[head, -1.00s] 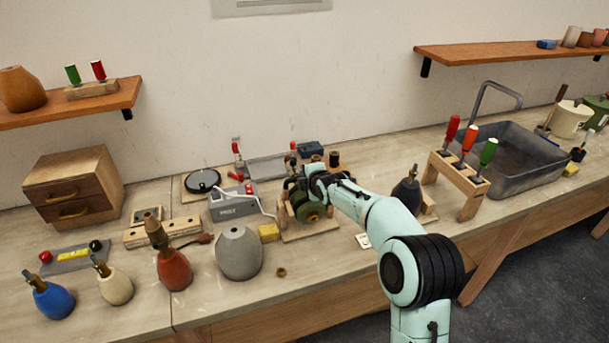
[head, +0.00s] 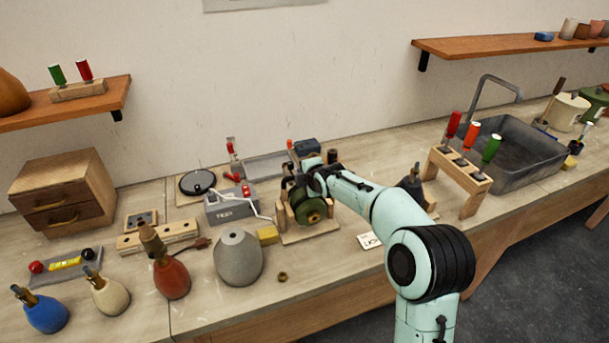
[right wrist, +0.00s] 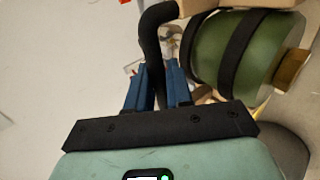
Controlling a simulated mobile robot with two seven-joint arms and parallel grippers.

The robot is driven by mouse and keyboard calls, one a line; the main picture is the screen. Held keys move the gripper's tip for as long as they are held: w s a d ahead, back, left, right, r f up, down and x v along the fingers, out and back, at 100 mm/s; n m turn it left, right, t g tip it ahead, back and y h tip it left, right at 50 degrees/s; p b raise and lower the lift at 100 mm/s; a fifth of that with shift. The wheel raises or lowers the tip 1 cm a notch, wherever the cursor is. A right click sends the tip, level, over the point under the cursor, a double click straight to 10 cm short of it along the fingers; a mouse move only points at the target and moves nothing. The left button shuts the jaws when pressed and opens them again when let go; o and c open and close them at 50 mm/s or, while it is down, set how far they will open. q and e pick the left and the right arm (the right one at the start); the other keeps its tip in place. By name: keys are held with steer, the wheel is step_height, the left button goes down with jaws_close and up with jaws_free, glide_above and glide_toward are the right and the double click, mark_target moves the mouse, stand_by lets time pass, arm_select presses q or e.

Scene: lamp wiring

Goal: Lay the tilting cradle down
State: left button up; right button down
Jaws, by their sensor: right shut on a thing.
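The tilting cradle (head: 308,238) is a light wooden frame at the middle of the bench. It carries a green lamp body (head: 309,213) with dark straps, which lies on its side with its round end towards me. My right gripper (head: 313,178) reaches over it from the right. In the right wrist view its blue fingers (right wrist: 155,75) are shut on a black bent bar (right wrist: 152,35) beside the strapped green body (right wrist: 215,50). The arm hides part of the cradle's back and right side. My left gripper is not in view.
A grey tester box (head: 231,206) with a white cable and a yellow block (head: 267,235) stand just left of the cradle. A grey lamp body (head: 238,260) is in front left. A screwdriver rack (head: 460,172) stands right. A small brass ring (head: 283,277) lies in front.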

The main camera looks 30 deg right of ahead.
steer(key=shift+w+r, duration=0.1)
steer(key=c, duration=1.2)
jaws_free()
steer(key=shift+c, duration=0.2)
steer(key=shift+o, duration=0.4)
steer(key=shift+w+d+f, duration=0.1)
steer(key=shift+w+f, duration=0.15)
steer(key=shift+w, duration=0.1)
steer(key=shift+s+r, duration=0.25)
steer(key=shift+s, duration=0.2)
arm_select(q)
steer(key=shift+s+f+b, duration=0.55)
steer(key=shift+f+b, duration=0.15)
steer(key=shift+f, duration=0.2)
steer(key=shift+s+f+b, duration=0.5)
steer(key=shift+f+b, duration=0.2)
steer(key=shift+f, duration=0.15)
arm_select(e)
steer(key=v, duration=1.2)
steer(key=shift+a+r, duration=0.2)
steer(key=shift+a, duration=0.05)
steer(key=shift+s, duration=0.1)
